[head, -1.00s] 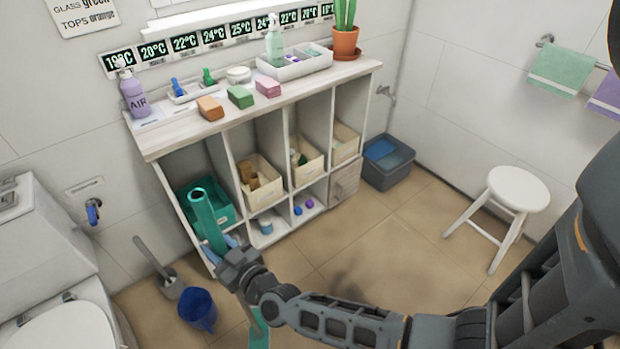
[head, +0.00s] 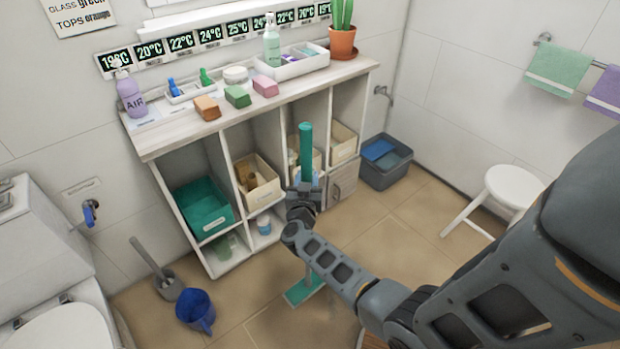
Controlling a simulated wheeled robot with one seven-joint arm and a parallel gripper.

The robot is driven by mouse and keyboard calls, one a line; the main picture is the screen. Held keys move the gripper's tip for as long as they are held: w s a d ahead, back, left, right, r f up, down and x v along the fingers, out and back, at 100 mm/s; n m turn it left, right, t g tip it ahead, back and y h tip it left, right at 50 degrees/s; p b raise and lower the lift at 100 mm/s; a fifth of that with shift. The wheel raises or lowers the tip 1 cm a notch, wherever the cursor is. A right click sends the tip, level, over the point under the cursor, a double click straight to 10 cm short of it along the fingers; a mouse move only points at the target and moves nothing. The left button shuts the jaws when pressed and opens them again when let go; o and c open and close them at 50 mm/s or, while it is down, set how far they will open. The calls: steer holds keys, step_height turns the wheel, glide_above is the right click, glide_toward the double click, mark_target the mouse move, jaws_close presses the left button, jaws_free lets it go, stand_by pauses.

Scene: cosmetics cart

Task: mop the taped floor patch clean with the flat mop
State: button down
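My gripper (head: 303,197) is shut around the handle of the flat mop, whose green upper handle (head: 306,148) stands nearly upright above it. The mop's flat green head (head: 304,290) shows low, on or just above the tan floor; I cannot tell if it touches. The lower pole is partly hidden behind my arm. Faint dark smudges (head: 322,305) show on the floor beside the mop head. No tape outline can be made out clearly, and my arm covers much of the floor to the right.
A shelf cart (head: 160,143) with bins stands behind the mop. A grey tub (head: 386,172) and a white stool (head: 515,187) are at right. Some floor between cart and stool is clear.

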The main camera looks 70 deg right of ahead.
steer(key=shift+s+d+f+g, duration=0.1)
steer(key=shift+s+d+g, duration=0.2)
steer(key=shift+s+d, duration=0.1)
step_height(320, 180, down, 5)
steer(key=b, duration=0.5)
steer(key=shift+w+r, duration=0.1)
steer(key=shift+r, duration=0.1)
steer(key=shift+b, duration=0.3)
